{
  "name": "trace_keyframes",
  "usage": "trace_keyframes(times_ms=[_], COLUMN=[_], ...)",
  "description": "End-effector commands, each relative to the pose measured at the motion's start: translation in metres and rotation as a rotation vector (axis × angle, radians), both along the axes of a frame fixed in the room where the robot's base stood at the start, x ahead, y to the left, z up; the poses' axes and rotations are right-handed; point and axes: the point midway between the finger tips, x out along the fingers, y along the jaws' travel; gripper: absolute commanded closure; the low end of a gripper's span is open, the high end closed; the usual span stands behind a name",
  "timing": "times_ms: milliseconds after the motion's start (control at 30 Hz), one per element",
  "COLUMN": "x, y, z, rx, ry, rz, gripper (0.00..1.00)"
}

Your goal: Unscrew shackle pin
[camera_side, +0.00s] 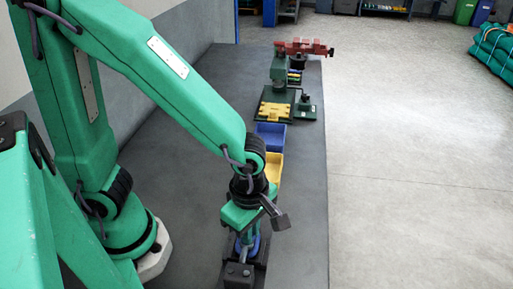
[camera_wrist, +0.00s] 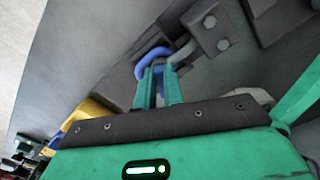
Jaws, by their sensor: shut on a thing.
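A blue shackle (camera_wrist: 152,57) shows as a curved bow just beyond my fingertips in the wrist view. In the side view, a piece of the shackle (camera_side: 254,246) shows under my gripper. A grey metal bar or hook (camera_wrist: 183,52) runs from a bolted block (camera_wrist: 210,28) to the shackle. My gripper (camera_wrist: 159,76) has its two green fingers close together, shut at the shackle; what they hold looks like the shackle pin, mostly hidden between them. In the side view my gripper (camera_side: 245,236) points down over the fixture, beside the dark block (camera_side: 238,276).
A yellow bin (camera_side: 272,168) and a blue bin (camera_side: 270,136) stand behind my wrist on the grey bench (camera_side: 305,200). Farther back are a green machine with a red top (camera_side: 303,47) and a yellow plate (camera_side: 274,111). The bench's right strip is clear.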

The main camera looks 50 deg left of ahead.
Motion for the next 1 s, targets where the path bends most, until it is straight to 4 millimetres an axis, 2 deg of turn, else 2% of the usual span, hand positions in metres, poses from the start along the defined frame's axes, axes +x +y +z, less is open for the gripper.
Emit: trace_keyframes(times_ms=[300, 500, 1000], x=[0.0025, 0.0037, 0.0043], y=[0.0019, 0.003, 0.0039], z=[-0.0016, -0.0016, -0.0017], rx=[0.002, 0.002, 0.003], ry=[0.003, 0.003, 0.003], rz=[0.284, 0.413, 0.505], gripper=[1.0, 1.0, 1.0])
